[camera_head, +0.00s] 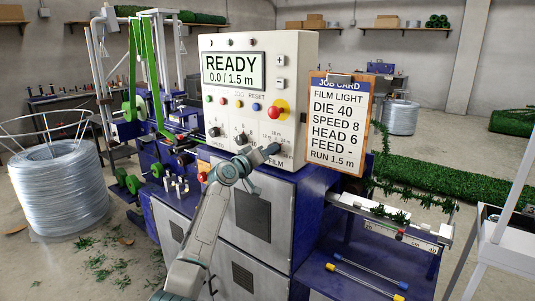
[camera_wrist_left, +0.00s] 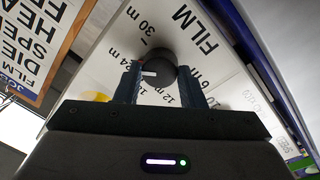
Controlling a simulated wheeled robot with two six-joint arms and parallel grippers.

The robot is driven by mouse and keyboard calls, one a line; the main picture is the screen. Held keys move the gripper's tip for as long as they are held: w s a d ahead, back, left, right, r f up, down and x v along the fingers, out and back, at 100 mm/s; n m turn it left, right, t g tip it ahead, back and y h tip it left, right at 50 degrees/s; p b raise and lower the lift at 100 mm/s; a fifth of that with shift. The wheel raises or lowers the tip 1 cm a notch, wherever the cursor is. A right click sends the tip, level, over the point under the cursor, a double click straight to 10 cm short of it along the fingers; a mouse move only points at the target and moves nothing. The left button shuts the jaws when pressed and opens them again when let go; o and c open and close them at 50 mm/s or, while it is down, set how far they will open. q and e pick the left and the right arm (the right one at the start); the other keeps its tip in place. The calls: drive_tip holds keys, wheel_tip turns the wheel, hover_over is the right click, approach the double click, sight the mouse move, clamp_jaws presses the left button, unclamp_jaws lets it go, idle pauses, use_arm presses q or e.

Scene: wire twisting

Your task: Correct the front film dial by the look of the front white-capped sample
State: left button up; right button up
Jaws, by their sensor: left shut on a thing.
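The film dial (camera_wrist_left: 158,66) is a dark round knob on the machine's pale panel, above the word FILM. My left gripper (camera_wrist_left: 160,84) is shut on it, a finger on each side. In the head view, my left gripper (camera_head: 268,150) hides most of the dial. The dial's white mark faces left in the wrist view; the exact number it meets is unclear behind the finger. A small green sprig with a whitish end (camera_head: 380,211) lies on the rail at right; I cannot tell its film look. My right gripper is not in view.
The display (camera_head: 233,70) reads READY 0.0 / 1.5 m. A job card (camera_head: 339,125) reads FILM LIGHT, DIE 40, SPEED 8, HEAD 6. Rods with blue and yellow caps (camera_head: 366,277) lie on the blue shelf. A wire coil (camera_head: 58,190) stands left.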

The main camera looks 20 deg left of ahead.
use_arm(q)
drive_tip(key=o, duration=1)
drive_tip(key=b+v, duration=0.3)
drive_tip(key=v, duration=0.7)
drive_tip(key=shift+s+a, duration=0.15)
drive_tip(key=shift+s, duration=0.25)
drive_tip(key=shift+f, duration=0.1)
